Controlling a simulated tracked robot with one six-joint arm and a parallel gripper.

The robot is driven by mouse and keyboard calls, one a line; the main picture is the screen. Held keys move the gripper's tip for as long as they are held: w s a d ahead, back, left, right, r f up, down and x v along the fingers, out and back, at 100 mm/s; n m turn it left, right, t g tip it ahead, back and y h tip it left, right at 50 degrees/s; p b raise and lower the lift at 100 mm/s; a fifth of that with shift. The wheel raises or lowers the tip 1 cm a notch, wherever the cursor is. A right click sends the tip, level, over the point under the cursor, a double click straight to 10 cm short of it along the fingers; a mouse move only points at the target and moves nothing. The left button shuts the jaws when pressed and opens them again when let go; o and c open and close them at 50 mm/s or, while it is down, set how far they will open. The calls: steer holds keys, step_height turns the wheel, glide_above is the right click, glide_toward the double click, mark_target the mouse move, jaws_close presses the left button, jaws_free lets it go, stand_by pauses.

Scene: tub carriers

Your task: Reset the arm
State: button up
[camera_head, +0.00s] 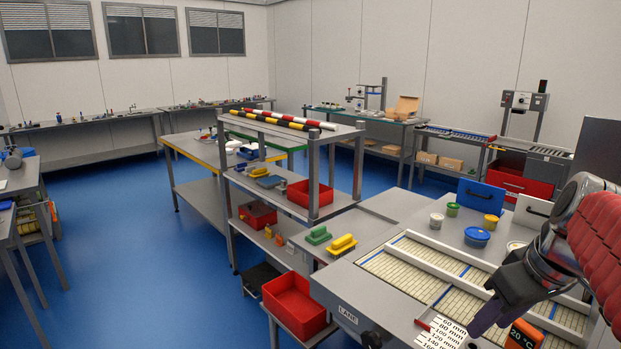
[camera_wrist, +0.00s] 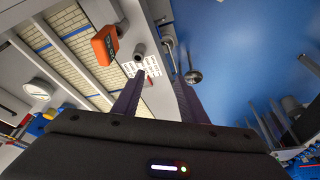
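My arm (camera_head: 598,235) reaches in from the right edge in the head view, with a red ribbed cover. My gripper (camera_head: 480,328) points down and left over the front of the lane table (camera_head: 400,290). In the wrist view its two dark purple fingers (camera_wrist: 159,80) stand apart, with nothing visible between them. Near the fingertips are a white printed scale card (camera_head: 443,332) and an orange 20 °C display (camera_head: 523,335). In the wrist view the display (camera_wrist: 105,44) is left of the fingers and the card (camera_wrist: 143,66) lies beyond the tips.
Tubs, including a blue-lidded one (camera_head: 477,237), stand behind the roller lanes. Yellow (camera_head: 342,244) and green (camera_head: 318,235) handled blocks sit left of the lanes. A red bin (camera_head: 293,303) is lower left. Blue floor (camera_head: 130,260) is open at left.

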steer(key=s+a+f+m, duration=0.1)
steer(key=s+a+f, duration=0.2)
steer(key=a, duration=0.6)
steer(key=s+a+f+m+t, duration=0.1)
steer(key=s+a+f, duration=0.2)
steer(key=a, duration=0.6)
step_height(320, 180, down, 2)
steer(key=shift+s+t+h, duration=0.15)
steer(key=shift+t+h, duration=0.15)
